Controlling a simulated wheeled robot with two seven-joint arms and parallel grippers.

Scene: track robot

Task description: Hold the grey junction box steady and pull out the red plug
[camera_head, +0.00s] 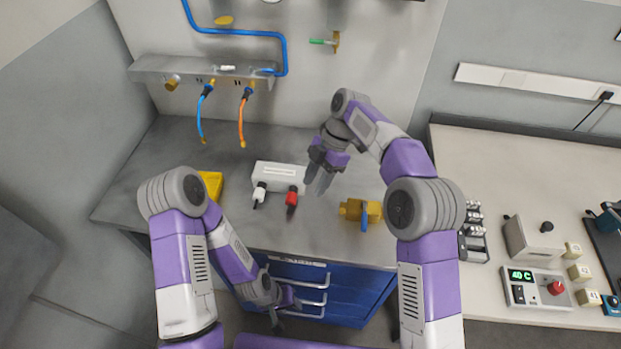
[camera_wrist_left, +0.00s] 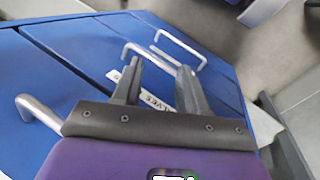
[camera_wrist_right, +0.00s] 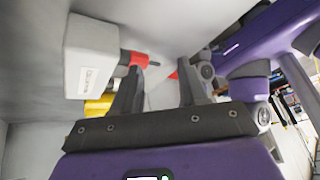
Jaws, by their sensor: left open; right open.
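The junction box (camera_head: 279,177), pale grey to white, sits on the grey bench. A red plug (camera_head: 292,197) and a white plug (camera_head: 259,194) stick out of its front side. My right gripper (camera_head: 319,180) is open and empty, above the bench just right of the box. In the right wrist view the box (camera_wrist_right: 91,58) is at the left, and the red plug (camera_wrist_right: 137,59) shows just beyond the left finger. My left gripper (camera_head: 286,312) is open and empty, low in front of the blue drawers, well below the box. The left wrist view shows only drawers and handles between its fingers (camera_wrist_left: 158,80).
A brass valve with a blue handle (camera_head: 361,211) stands right of the box. A yellow tray (camera_head: 211,184) is to its left, partly behind my left arm. Blue and orange hoses (camera_head: 242,120) hang behind. Drawer handles (camera_head: 300,295) jut out near my left gripper.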

